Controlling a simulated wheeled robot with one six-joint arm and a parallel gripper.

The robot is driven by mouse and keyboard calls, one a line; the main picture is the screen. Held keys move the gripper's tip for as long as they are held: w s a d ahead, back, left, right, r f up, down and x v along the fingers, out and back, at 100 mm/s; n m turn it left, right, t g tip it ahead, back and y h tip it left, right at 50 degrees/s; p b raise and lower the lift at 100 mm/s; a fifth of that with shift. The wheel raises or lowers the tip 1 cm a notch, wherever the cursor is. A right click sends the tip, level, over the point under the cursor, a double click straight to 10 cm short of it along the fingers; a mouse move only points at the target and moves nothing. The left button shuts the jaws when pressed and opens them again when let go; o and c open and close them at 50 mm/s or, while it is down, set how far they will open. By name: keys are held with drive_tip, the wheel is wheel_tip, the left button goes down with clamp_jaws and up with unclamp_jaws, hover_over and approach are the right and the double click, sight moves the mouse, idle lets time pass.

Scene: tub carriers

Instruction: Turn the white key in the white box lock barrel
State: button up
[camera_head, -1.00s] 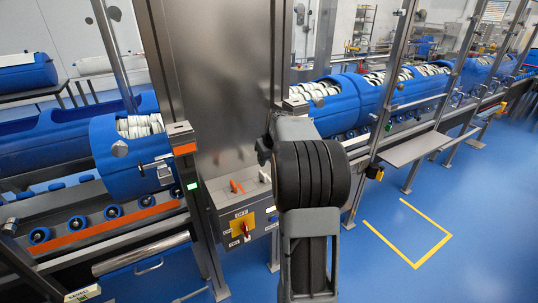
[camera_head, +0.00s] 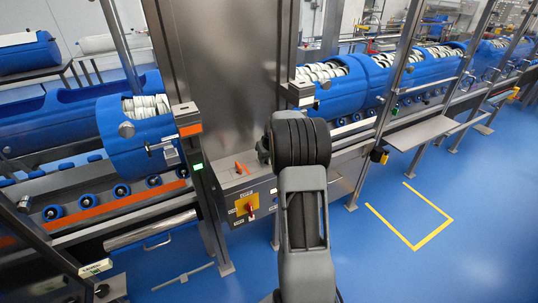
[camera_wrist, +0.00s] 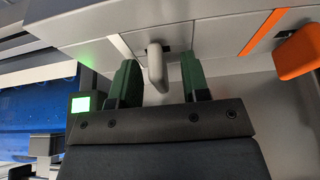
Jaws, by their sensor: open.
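In the wrist view the white key (camera_wrist: 156,66) is a pale, rounded handle standing out from a small plate on the light grey box (camera_wrist: 210,38). My gripper (camera_wrist: 160,75) is open, with one dark green finger on each side of the key and a visible gap to each. The key lies between the fingertips. The lock barrel behind the key is mostly hidden by it. In the head view my arm hides the gripper, and I cannot make out the white key there.
An orange key (camera_wrist: 298,52) sits right of the white one; it also shows in the head view (camera_head: 240,168). Below it is a red switch on a yellow plate (camera_head: 247,205). A green light (camera_wrist: 80,104) is at the left. Blue tubs (camera_head: 138,138) stand beyond.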

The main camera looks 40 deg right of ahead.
clamp_jaws()
idle(0.3)
drive_tip(key=shift+r+m+h+p, duration=0.1)
drive_tip(key=shift+m+h+p, duration=0.2)
drive_tip(key=shift+m+p, duration=0.45)
drive_tip(key=shift+m+h, duration=0.5)
drive_tip(key=shift+m, duration=0.95)
drive_tip(key=shift+g, duration=0.3)
